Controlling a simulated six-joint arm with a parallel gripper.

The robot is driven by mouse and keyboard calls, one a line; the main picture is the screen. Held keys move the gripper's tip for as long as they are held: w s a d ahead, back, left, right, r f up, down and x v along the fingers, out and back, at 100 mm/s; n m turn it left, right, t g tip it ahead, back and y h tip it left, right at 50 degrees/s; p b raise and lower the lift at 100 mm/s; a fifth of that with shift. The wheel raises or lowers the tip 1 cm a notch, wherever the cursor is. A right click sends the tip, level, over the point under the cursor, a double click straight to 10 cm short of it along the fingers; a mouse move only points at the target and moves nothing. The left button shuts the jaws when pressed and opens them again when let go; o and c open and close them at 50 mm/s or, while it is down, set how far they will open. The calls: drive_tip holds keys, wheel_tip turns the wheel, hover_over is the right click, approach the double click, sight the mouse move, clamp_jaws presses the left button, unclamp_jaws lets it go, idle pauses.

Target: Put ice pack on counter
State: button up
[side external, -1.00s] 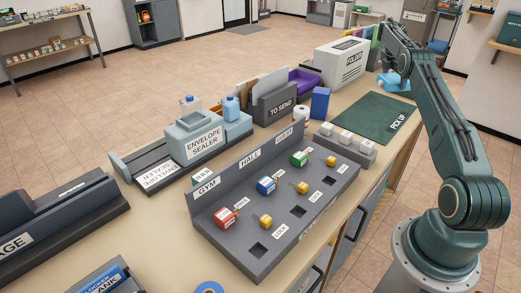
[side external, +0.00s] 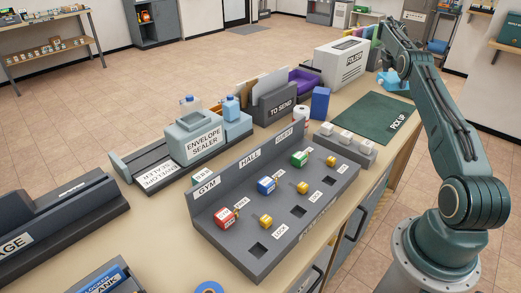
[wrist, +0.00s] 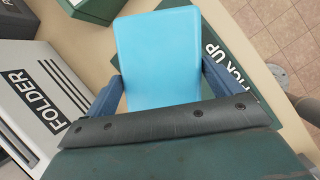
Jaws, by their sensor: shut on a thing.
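The ice pack (wrist: 158,50) is a light blue, flat slab in the wrist view, between my gripper's dark blue fingers. My gripper (wrist: 164,88) is shut on it. The lower part of the pack is hidden behind the dark gripper body. In the side view the light blue pack (side external: 391,79) shows small below my wrist at the far end of the counter (side external: 345,98). It is beside the green pick-up mat; I cannot tell whether it touches the counter.
A white folder box (side external: 340,63) stands left of my gripper, and the green PICK UP mat (side external: 372,118) lies close to it. A blue box (side external: 320,102), the TO SEND holder (side external: 280,108) and the key rack (side external: 270,235) stand nearer the camera.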

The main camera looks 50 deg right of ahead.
drive_tip(key=shift+f, duration=0.2)
drive_tip(key=shift+f, duration=3.65)
drive_tip(key=shift+w, duration=0.1)
idle(1.4)
